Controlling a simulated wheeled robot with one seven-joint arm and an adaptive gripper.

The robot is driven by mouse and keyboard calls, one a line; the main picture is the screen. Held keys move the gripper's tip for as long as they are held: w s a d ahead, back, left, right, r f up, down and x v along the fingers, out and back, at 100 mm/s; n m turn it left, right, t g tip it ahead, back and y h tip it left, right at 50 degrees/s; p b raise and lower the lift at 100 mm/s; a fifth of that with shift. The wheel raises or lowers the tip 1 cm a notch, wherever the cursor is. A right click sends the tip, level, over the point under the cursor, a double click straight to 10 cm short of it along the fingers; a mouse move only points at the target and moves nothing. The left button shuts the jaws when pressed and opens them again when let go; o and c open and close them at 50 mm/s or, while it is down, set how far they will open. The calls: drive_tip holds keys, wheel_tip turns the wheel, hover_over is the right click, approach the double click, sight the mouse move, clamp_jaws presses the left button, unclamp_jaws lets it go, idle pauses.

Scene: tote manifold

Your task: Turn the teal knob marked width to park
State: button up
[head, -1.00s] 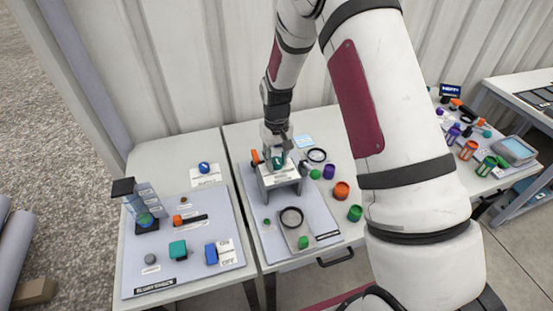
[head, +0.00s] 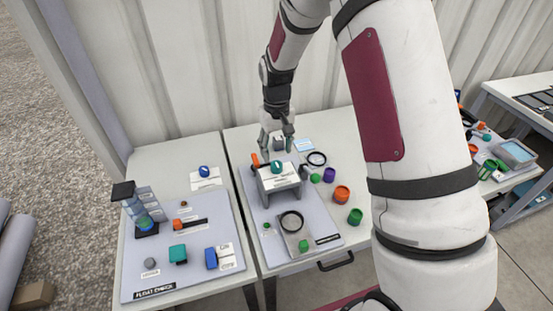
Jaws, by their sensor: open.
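The teal knob (head: 276,167) sits on top of a small grey stand (head: 281,184) with a white label plate, on the grey board of the middle table. The label writing is too small to read, and I cannot tell which mark the knob points at. My gripper (head: 277,151) points down just behind the stand, its two fingers spread apart and empty. It appears clear of the knob, which shows in full in front of the fingers.
An orange part (head: 255,160) stands just left of the knob. A black ring (head: 291,220), green block (head: 304,245), and purple (head: 329,175), orange (head: 342,194) and green cups (head: 355,216) are nearby. The left board (head: 215,280) holds more controls.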

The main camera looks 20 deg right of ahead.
wheel_tip(320, 180, up, 6)
drive_tip(key=shift+f, duration=0.1)
idle(0.5)
wheel_tip(320, 180, up, 9)
drive_tip(key=t, duration=0.1)
hover_over(277, 164)
drive_tip(key=s, duration=0.4)
drive_tip(key=s+r+t, duration=0.3)
drive_tip(key=s+r, duration=0.9)
drive_tip(key=s, duration=0.2)
drive_tip(key=s+m+t, duration=0.1)
drive_tip(key=s, duration=1)
drive_tip(key=shift+s+r+t, duration=0.2)
drive_tip(key=shift+r+t, duration=0.1)
drive_tip(key=shift+r, duration=0.05)
